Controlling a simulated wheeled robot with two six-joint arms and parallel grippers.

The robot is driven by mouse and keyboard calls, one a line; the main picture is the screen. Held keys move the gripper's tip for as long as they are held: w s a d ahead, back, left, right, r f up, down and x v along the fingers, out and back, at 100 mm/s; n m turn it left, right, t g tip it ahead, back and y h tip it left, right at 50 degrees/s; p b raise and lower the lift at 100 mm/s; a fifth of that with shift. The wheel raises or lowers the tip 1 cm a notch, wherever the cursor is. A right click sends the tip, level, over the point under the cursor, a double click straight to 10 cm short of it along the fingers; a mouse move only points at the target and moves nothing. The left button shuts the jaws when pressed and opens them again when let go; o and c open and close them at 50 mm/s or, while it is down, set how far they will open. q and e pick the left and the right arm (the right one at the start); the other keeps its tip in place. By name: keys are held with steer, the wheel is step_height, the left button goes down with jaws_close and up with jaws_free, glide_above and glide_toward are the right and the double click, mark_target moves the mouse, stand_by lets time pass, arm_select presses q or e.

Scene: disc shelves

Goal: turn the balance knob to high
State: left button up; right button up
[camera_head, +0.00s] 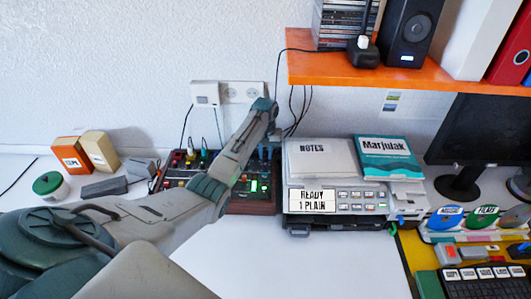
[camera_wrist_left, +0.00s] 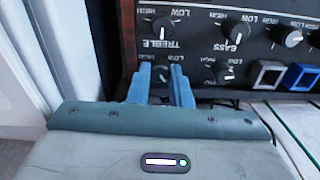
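My left arm reaches in the head view to the dark mixer box (camera_head: 262,207), and its wrist hides part of the panel. In the left wrist view the panel appears upside down, with knobs marked TREBLE (camera_wrist_left: 162,26) and BASS (camera_wrist_left: 238,31) in the upper row. The blue fingers of my left gripper (camera_wrist_left: 162,88) stand close on both sides of a dark lower-row knob (camera_wrist_left: 161,74) and seem shut on it. Its name label is hidden; LOW shows above it. Another lower-row knob (camera_wrist_left: 225,72) is beside it. I cannot read which one is balance. My right gripper is not in view.
Grey and blue buttons (camera_wrist_left: 302,76) lie right of the knobs in the left wrist view. A printer (camera_head: 338,185) stands close right of the mixer in the head view. Small boxes (camera_head: 99,150) stand at left. An orange shelf (camera_head: 420,72) overhangs at right. The white front table is clear.

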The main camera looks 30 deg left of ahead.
arm_select(q)
jaws_close()
steer(key=shift+r+m+p, duration=0.25)
steer(key=shift+m+p, duration=0.75)
steer(key=m+p, duration=0.1)
steer(key=m, duration=0.1)
steer(key=shift+f+m, duration=0.15)
steer(key=shift+m, duration=0.25)
steer(key=o, duration=0.7)
jaws_free()
steer(key=shift+f, duration=0.1)
